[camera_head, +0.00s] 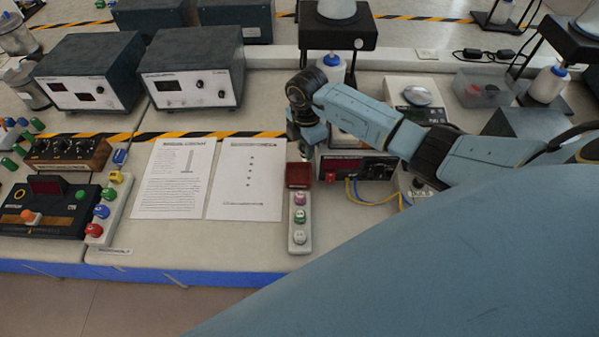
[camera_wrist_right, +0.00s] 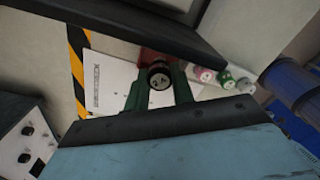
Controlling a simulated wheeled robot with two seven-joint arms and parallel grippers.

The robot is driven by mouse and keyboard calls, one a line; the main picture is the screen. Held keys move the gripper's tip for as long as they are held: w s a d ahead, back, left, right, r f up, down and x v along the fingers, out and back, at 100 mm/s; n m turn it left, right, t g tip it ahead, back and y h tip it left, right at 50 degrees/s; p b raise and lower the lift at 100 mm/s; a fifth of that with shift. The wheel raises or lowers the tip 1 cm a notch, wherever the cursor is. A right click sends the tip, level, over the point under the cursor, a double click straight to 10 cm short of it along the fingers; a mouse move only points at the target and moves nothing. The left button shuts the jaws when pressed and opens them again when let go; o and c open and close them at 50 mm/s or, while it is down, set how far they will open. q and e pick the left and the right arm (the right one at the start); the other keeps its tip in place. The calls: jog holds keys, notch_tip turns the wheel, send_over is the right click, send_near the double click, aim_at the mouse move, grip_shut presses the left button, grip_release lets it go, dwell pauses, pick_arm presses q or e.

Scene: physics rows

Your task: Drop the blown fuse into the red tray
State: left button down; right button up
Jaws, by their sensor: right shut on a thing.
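My right gripper (camera_head: 304,154) is just above the far end of the red tray (camera_head: 298,181) in the head view. In the wrist view its green fingers (camera_wrist_right: 158,88) are shut on a dark, round-ended piece, the fuse (camera_wrist_right: 159,76), seen end-on. The fuse is hidden by the gripper in the head view. Red of the tray (camera_wrist_right: 149,57) shows just beyond the fuse in the wrist view; I cannot tell whether they touch. My left gripper is in neither view.
A white strip (camera_head: 300,240) with pink, green and white round pieces adjoins the tray's near side. Printed sheets (camera_head: 245,205) lie to its left. A device with a red display (camera_head: 345,166) and yellow and blue wires stands close on the right.

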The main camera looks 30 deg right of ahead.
notch_tip(320, 180, down, 2)
jog(key=shift+f+b, duration=0.2)
jog(key=shift+b, duration=0.55)
jog(key=o, duration=1.1)
jog(key=shift+c, duration=0.2)
jog(key=shift+r, duration=0.1)
notch_tip(320, 180, up, 13)
jog(key=shift+r, duration=0.15)
